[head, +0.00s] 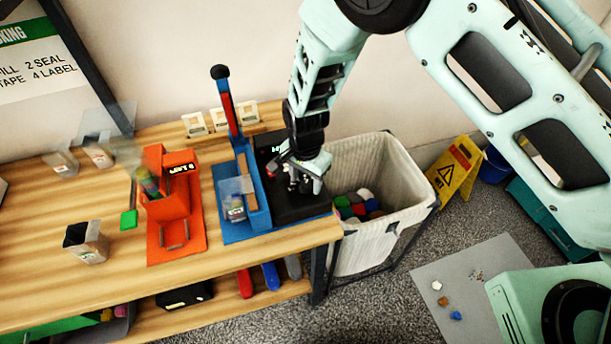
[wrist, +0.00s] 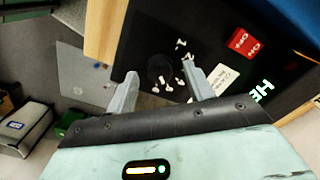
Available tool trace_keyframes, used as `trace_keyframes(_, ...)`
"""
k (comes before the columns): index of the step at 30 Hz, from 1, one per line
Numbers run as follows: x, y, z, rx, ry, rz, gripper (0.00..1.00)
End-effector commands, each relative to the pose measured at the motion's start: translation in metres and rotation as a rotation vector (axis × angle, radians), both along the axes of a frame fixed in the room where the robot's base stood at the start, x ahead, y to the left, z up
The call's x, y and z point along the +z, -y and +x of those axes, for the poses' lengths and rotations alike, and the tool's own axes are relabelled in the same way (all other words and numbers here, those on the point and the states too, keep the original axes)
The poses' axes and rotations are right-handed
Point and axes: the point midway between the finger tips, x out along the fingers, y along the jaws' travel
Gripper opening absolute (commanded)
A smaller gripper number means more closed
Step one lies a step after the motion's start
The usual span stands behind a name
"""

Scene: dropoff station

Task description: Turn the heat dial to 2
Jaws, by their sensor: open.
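The heat dial (wrist: 158,66) is a dark round knob on a black panel (wrist: 140,32), with small white marks around it in the wrist view. A "2" shows near its upper right edge; which mark the dial points to is unclear. My gripper (wrist: 163,78) is open, with one finger on each side of the dial in the picture. I cannot tell whether either finger touches it. In the head view my gripper (head: 305,182) is low over the black panel (head: 302,208), and it hides the dial.
A red switch (wrist: 241,42) and a white label (wrist: 229,84) are on the panel. A blue sealer (head: 245,222) with an upright lever stands left of it, then an orange dispenser (head: 160,240). A cloth bin (head: 375,240) stands right of the bench.

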Motion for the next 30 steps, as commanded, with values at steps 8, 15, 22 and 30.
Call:
trace_keyframes(8, -0.0059, -0.0001, 0.0002, -0.001, 0.001, 0.001, 0.52)
trace_keyframes(15, -0.0057, 0.0001, 0.0002, 0.0, 0.0, 0.0, 0.13)
trace_keyframes(22, -0.0058, 0.0, 0.0002, 0.005, 0.001, 0.001, 0.08)
trace_keyframes(30, -0.0073, 0.0005, 0.0005, 0.088, 0.001, 0.001, 0.08)
